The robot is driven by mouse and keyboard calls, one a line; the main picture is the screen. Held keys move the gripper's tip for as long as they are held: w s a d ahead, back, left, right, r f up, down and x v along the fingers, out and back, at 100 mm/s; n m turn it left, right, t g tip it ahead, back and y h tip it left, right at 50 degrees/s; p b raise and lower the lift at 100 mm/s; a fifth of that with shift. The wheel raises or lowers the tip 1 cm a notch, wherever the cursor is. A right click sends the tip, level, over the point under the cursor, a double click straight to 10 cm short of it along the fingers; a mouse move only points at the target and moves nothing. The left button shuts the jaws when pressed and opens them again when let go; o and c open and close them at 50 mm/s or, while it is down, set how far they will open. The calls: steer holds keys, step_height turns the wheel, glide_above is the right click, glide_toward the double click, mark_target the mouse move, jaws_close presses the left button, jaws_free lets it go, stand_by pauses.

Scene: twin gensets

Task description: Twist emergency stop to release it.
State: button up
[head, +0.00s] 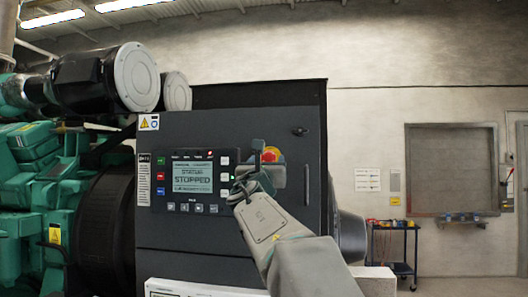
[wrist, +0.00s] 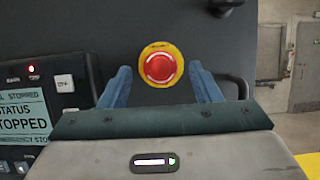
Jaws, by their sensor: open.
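The emergency stop is a red round button on a yellow base on the dark control cabinet. In the wrist view the emergency stop (wrist: 160,67) lies in line with the gap between my fingers, slightly beyond their tips. In the head view the emergency stop (head: 271,155) shows only in part, beside my gripper. My gripper (wrist: 160,80) is open, with one blue finger on each side of the gap and nothing between them. It also shows in the head view (head: 262,158), in front of the panel. Whether the fingers touch the button's base cannot be told.
A control panel with a screen (head: 193,178) reading STOPPED is left of the button. The cabinet (head: 230,128) has a small latch (head: 299,131) and a vertical handle at the right. Green engine parts (head: 30,180) stand left; a tool cart (head: 395,245) stands right by the wall.

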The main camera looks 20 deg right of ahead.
steer(key=shift+p+x, duration=0.4)
steer(key=shift+x, duration=0.9)
steer(key=c, duration=1)
steer(key=shift+o, duration=0.2)
steer(key=shift+m+h, duration=0.3)
steer(key=shift+m, duration=0.3)
steer(key=m+g+h+b, duration=0.1)
steer(key=m, duration=0.3)
steer(key=shift+a+g, duration=0.1)
steer(key=shift+g, duration=0.3)
steer(key=shift+m+g+h, duration=0.5)
steer(key=shift+m+g, duration=0.2)
steer(key=shift+m, duration=0.8)
steer(key=shift+m+g+h, duration=0.5)
steer(key=shift+m+g, duration=0.2)
steer(key=shift+m, duration=0.8)
